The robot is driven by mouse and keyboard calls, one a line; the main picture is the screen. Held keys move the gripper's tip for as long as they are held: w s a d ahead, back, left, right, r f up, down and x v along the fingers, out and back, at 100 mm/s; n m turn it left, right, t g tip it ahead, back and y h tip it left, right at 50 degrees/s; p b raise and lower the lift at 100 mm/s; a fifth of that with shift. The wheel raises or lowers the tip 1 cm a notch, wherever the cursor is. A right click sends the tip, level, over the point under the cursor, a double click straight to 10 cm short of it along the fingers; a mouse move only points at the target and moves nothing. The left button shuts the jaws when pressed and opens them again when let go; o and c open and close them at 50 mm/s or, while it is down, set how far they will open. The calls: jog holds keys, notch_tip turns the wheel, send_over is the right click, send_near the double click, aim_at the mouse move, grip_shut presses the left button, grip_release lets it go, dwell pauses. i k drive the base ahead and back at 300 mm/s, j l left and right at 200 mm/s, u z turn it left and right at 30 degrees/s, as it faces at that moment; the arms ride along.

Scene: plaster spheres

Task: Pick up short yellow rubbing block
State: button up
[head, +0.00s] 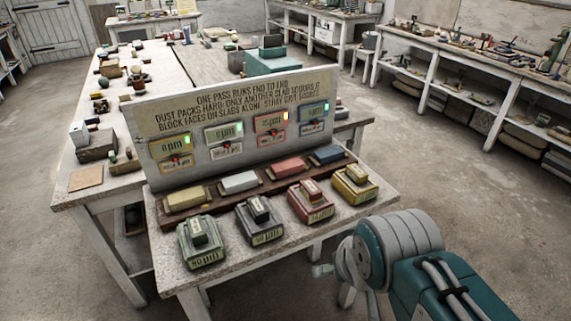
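Two yellow pieces stand out on the near table (225,247). A yellow block (186,198) lies at the left end of the brown rack, with a grey, a red and a blue block to its right. A stepped yellow piece (355,190) with a label and a small yellow part on top sits at the front right. I cannot tell for certain which is the short rubbing block. My gripper (322,270) is at the lower right, beyond the table's front right edge and apart from both. My arm hides most of it, so its opening is unclear.
Green-grey (200,242), dark grey (259,220) and red (310,202) stepped pieces stand in front of the rack. A grey sign panel (240,125) with several small displays rises behind it. A long cluttered table (68,190) is behind left. Floor at right is clear.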

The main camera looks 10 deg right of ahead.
aim_at(354, 173)
jog(key=i+l+z, duration=0.1)
jog(key=i+l, duration=0.9)
